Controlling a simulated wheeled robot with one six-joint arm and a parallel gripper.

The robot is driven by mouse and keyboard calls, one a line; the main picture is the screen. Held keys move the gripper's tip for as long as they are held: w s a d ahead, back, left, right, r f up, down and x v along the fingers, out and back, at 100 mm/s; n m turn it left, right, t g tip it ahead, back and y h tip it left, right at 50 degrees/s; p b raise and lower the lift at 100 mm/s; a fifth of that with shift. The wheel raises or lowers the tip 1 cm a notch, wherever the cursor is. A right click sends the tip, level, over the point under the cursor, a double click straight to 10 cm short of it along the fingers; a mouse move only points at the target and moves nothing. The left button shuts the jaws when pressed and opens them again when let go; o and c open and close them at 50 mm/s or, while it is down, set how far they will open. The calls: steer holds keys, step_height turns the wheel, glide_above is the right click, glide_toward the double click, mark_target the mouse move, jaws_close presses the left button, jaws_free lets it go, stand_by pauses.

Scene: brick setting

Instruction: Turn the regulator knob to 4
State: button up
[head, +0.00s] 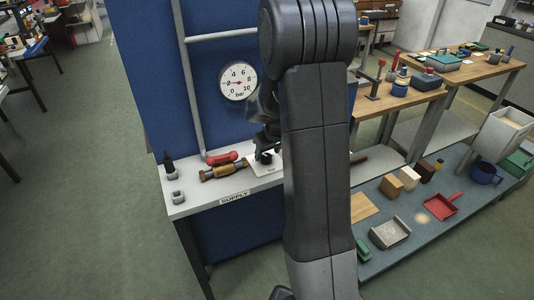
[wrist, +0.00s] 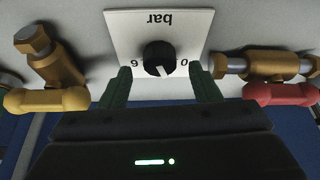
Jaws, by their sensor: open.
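The regulator knob (wrist: 159,57) is black and round, on a white plate (wrist: 190,25) marked "bar", upside down in the wrist view. Its white mark points to the picture's lower right, between the plate's lower middle and the "0"; a "6" shows at left. Other numbers are hidden by my gripper. My gripper (wrist: 162,76) is open, its green fingertips to either side of the knob and apart from it. In the head view the plate (head: 262,172) is partly hidden by my arm. A round gauge (head: 238,82) has its red needle toward about 2.
A brass valve with a red handle (wrist: 280,92) is close beside the right finger, and one with a yellow handle (wrist: 45,100) at left. The blue panel (head: 135,70) stands behind the supply bench (head: 190,205). Shelves with blocks and a red dustpan (head: 442,206) stand at right.

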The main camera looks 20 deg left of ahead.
steer(key=shift+x, duration=1.05)
steer(key=shift+c, duration=0.5)
steer(key=c, duration=0.9)
